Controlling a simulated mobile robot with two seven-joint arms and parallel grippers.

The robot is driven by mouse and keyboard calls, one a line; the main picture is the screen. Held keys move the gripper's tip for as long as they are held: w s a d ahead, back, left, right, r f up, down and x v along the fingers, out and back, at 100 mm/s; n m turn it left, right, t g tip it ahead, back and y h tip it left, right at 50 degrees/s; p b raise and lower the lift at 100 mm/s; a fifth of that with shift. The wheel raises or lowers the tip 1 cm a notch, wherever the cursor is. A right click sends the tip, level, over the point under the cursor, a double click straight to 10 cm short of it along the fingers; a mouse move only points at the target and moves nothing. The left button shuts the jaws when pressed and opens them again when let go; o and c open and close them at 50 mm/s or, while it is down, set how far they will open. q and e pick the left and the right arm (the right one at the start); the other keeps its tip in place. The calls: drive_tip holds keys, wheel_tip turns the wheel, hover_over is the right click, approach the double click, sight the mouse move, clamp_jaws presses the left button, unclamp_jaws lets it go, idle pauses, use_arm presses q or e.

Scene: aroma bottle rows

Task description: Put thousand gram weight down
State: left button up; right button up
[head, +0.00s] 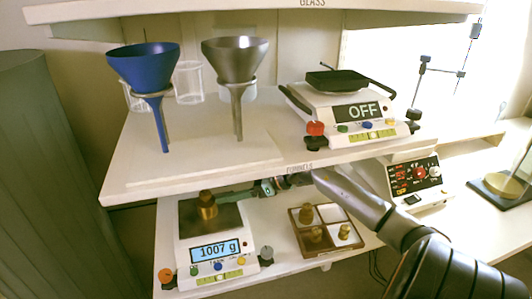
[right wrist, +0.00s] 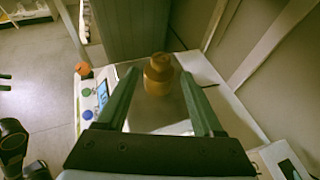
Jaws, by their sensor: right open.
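The brass thousand gram weight (head: 207,207) stands upright on the plate of the lower balance (head: 217,272), whose display reads 1007 g. My right gripper (head: 222,197) reaches in from the right under the upper shelf. In the right wrist view, the open fingers (right wrist: 160,78) lie on either side of the weight (right wrist: 158,80), with gaps between them and it.
A weight box (head: 297,233) with several brass weights stands right of the balance. Above, the shelf (head: 190,178) carries a blue funnel (head: 143,68), a grey funnel (head: 235,62) and a second balance (head: 350,125) reading OFF. The shelf edge lies close over my right arm.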

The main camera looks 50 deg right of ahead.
drive_tip(key=s+d, duration=0.6)
drive_tip(key=s, duration=0.2)
idle(0.4)
drive_tip(key=shift+s, duration=0.2)
